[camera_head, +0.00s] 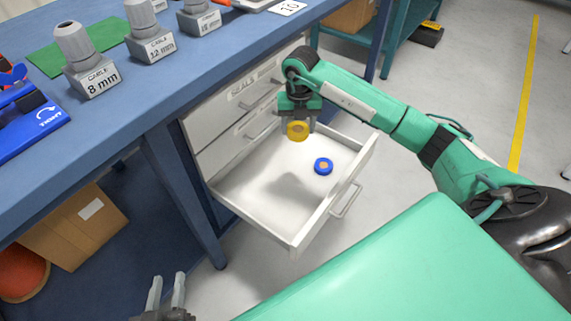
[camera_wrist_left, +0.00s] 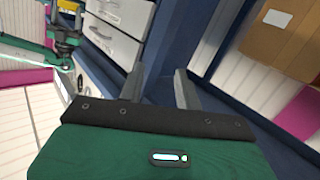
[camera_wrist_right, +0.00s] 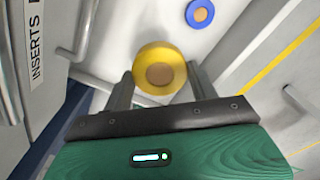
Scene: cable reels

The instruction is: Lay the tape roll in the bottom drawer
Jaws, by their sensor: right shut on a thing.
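The bottom drawer (camera_head: 285,241) is pulled out below two shut drawers. My right gripper (camera_head: 299,125) is over it, shut on a yellow tape roll (camera_head: 297,131) and holding it above the drawer floor. In the right wrist view the yellow roll (camera_wrist_right: 159,70) sits between the fingertips. A blue roll (camera_head: 323,166) lies flat in the drawer, apart from the held roll; it also shows in the right wrist view (camera_wrist_right: 200,13). My left gripper (camera_head: 167,291) is low at the front, open and empty, and its parted fingers show in the left wrist view (camera_wrist_left: 158,88).
The blue bench (camera_head: 150,88) carries several grey cable fittings (camera_head: 85,62) and a green mat (camera_head: 50,62). A cardboard box (camera_head: 75,235) is under the bench. Two shut drawers (camera_head: 235,120) stand above the open one. Much of the drawer floor is bare.

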